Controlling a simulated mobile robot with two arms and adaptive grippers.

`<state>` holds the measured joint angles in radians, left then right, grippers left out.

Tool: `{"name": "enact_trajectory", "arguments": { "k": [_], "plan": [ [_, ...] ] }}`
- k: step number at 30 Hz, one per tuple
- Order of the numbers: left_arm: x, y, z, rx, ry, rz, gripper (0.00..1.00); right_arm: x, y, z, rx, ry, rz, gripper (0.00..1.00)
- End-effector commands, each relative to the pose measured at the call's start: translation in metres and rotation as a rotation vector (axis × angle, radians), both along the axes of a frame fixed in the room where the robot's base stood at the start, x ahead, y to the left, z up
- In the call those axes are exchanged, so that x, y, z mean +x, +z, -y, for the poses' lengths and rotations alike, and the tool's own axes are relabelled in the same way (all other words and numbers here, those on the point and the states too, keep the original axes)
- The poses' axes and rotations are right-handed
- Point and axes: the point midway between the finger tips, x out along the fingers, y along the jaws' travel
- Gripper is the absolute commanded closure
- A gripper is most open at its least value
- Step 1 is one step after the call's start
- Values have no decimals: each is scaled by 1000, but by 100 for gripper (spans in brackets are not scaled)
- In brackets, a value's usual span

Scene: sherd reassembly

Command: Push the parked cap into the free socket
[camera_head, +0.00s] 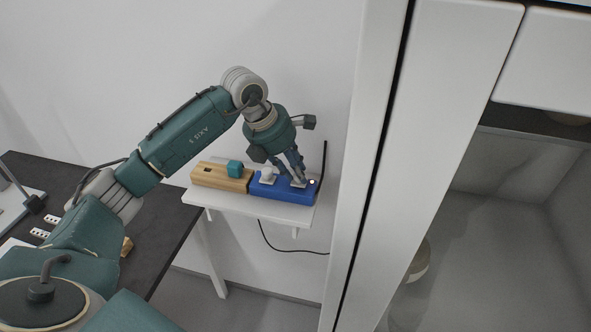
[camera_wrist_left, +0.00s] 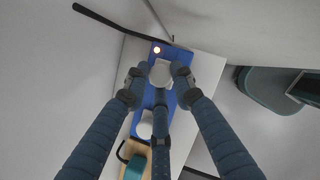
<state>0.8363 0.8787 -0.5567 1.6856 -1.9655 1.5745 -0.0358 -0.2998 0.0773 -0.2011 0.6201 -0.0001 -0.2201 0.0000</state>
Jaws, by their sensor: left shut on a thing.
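My left gripper (camera_head: 296,180) is over the right part of a long blue block (camera_head: 283,193), fingers pointing down. Its fingers are closed around a white cap (camera_wrist_left: 161,73) at that end of the block. I cannot tell how deep this cap sits, and the fingers hide its sides. A second white cap (camera_head: 268,176) stands on the left part of the blue block; it also shows in the left wrist view (camera_wrist_left: 145,125). A small light (camera_head: 312,182) glows at the block's right end. No empty socket shows clearly in the blue block. My right gripper is out of view.
A wooden block (camera_head: 221,182) with a dark hole and a teal cube (camera_head: 235,169) on top adjoins the blue block's left end. Both blocks stand on a narrow white shelf (camera_head: 250,208) against the wall. A tall white cabinet (camera_head: 370,170) rises close on the right.

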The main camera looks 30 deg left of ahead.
Motion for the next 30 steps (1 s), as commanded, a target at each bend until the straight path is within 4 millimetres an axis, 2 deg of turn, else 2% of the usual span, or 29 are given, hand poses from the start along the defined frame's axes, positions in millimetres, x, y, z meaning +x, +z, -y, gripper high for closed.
{"name": "enact_trajectory", "arguments": {
  "k": [23,24,25,27,30],
  "plan": [
    [-1,-10,0,1,0,-2,96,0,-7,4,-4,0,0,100],
    [0,-9,0,1,0,-2,70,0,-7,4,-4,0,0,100],
    [0,-9,0,1,0,-2,64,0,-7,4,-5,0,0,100],
    [0,-9,0,1,0,-2,54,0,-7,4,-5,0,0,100],
    [0,-9,0,1,0,-1,54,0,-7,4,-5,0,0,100]
  ]
}}
